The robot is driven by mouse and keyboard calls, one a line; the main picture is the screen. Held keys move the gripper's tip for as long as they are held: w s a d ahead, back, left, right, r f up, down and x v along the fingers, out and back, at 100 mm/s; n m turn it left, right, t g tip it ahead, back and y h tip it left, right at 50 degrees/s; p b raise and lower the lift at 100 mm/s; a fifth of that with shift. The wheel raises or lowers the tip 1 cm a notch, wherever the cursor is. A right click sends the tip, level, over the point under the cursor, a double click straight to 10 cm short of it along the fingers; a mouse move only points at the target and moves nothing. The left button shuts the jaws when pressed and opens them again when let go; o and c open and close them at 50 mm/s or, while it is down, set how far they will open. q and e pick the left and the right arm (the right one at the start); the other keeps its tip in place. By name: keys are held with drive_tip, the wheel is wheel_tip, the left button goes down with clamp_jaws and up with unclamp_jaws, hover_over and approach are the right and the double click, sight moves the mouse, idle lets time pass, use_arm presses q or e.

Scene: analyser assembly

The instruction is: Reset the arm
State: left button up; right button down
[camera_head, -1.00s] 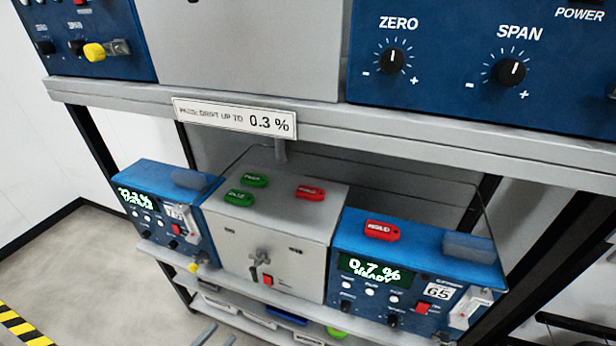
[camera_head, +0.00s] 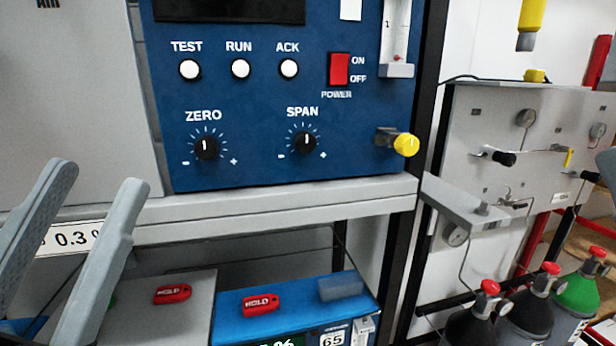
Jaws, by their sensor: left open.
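My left gripper (camera_head: 97,182) reaches in at the lower left. Its two long grey fingers stand apart with nothing between them. They are in front of the grey panel and the shelf edge, and partly cover the 0.3 % label (camera_head: 72,240). A grey piece at the right edge, which may be a finger of my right gripper (camera_head: 607,168), is mostly cut off. Its opening cannot be seen.
A blue analyser (camera_head: 255,130) with knobs and buttons stands on the shelf (camera_head: 290,200). Below it are red HOLD tags (camera_head: 261,304) on the lower units. Gas cylinders (camera_head: 525,315) and a grey valve panel (camera_head: 540,110) stand at right.

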use_arm(q)
drive_tip(key=a+r+n+y+p, duration=0.1)
drive_tip(key=r+n+y+p, duration=0.1)
drive_tip(key=r+p, duration=1.2)
drive_tip(key=s+a+r+n+t+y+p, duration=0.1)
drive_tip(key=a+r+n+y+p, duration=0.1)
drive_tip(key=r+p, duration=1.2)
wheel_tip(320, 180, up, 2)
drive_tip(key=n+y, duration=0.1)
drive_tip(key=n, duration=0.1)
drive_tip(key=shift+n, duration=0.3)
drive_tip(key=shift+s, duration=0.1)
